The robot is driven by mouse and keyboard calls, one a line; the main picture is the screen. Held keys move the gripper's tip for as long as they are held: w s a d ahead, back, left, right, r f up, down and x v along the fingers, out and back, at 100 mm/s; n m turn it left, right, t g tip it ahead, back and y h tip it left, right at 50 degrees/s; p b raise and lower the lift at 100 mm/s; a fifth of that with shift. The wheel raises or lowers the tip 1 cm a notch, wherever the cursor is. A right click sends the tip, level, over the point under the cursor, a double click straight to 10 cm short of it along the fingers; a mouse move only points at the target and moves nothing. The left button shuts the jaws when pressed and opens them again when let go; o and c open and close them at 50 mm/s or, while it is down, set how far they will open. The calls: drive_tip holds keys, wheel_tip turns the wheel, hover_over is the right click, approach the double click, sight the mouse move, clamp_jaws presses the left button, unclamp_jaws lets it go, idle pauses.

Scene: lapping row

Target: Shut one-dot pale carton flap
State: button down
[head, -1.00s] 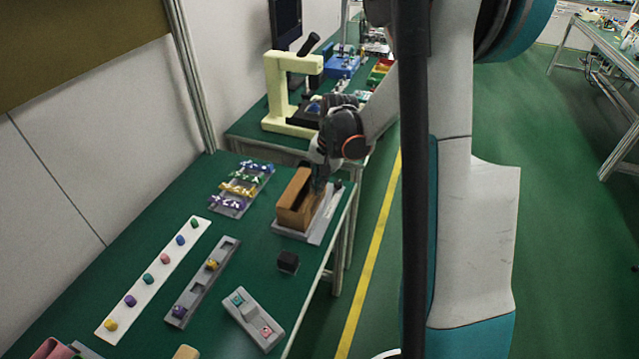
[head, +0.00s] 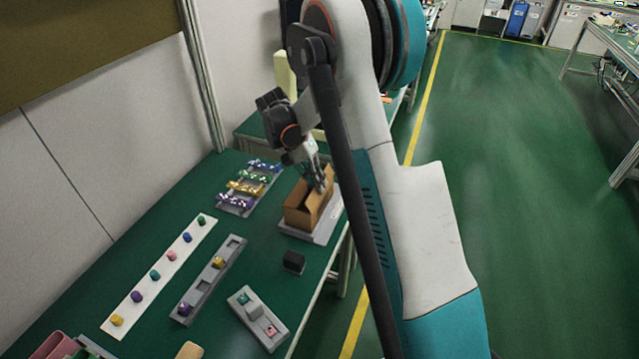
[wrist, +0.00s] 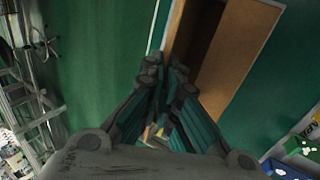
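The brown carton (head: 297,216) stands on a grey base plate (head: 325,232) near the table's right edge. Its top shows a dark opening, with a brown panel slanting up on the right side. In the wrist view the carton's brown panel (wrist: 238,50) is right of the fingers, beside a dark gap. No dot mark is readable. My gripper (head: 323,186) points down at the carton's top, near its far right side. In the wrist view my gripper's fingertips (wrist: 165,72) are together with nothing visible between them. Whether they touch the carton is unclear.
A small black block (head: 293,262) stands in front of the carton. A rack of coloured parts (head: 246,188) lies to its left. A white strip with pegs (head: 158,275), a grey slotted tray (head: 207,282) and a grey two-button holder (head: 258,320) lie nearer. Bare green table surrounds them.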

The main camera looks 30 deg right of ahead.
idle(0.4)
drive_tip(key=c, duration=1.9)
unclamp_jaws()
drive_tip(key=shift+w+a, duration=0.1)
drive_tip(key=v, duration=1.2)
drive_tip(key=shift+w+a+f, duration=0.15)
